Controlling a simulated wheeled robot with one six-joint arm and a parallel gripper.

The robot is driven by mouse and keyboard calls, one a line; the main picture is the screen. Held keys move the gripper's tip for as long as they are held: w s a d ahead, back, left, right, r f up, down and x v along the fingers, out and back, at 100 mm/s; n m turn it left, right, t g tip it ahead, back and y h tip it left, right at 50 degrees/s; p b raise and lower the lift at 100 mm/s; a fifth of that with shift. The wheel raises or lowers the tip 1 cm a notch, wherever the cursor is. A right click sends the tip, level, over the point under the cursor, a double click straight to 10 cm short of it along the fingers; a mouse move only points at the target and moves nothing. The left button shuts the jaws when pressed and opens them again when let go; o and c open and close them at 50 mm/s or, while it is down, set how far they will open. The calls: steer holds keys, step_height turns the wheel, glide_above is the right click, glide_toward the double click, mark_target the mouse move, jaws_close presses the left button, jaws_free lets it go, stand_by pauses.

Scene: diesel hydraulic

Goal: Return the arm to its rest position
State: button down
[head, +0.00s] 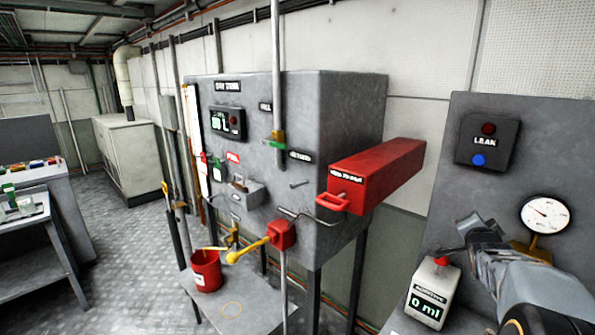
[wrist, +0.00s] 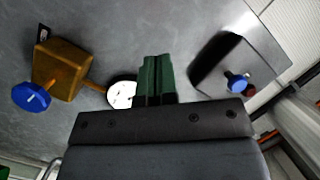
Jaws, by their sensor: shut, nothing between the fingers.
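My gripper (head: 468,228) is at the lower right of the head view, in front of the grey leak panel and above a white "0 ml" dispenser box (head: 430,295). My arm reaches it from the bottom right corner. In the wrist view the dark green fingers of my gripper (wrist: 158,78) are together, with nothing visible between them. A round gauge (head: 545,214) is to the right of the gripper in the head view. It also shows in the wrist view (wrist: 119,93), partly hidden behind the fingers.
The leak box (head: 487,142) has a red lamp and a blue button. A brass block (wrist: 62,68) with a blue knob (wrist: 31,97) is left in the wrist view. A red box (head: 385,170) juts from the grey tank. A red bucket (head: 206,272) stands below. Open floor lies left.

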steer(key=s+a+f+n+g+y, duration=0.4)
steer(key=s+a+f+n+g, duration=0.35)
steer(key=s+a+f, duration=0.35)
steer(key=s+a+f+n+g+y, duration=0.1)
steer(key=s+a+n, duration=0.2)
steer(key=s+a, duration=0.3)
steer(key=s+a+n+g+y, duration=0.2)
steer(key=s+a+n, duration=0.2)
steer(key=a, duration=0.8)
steer(key=shift+s+f, duration=0.4)
steer(key=shift+s, duration=0.65)
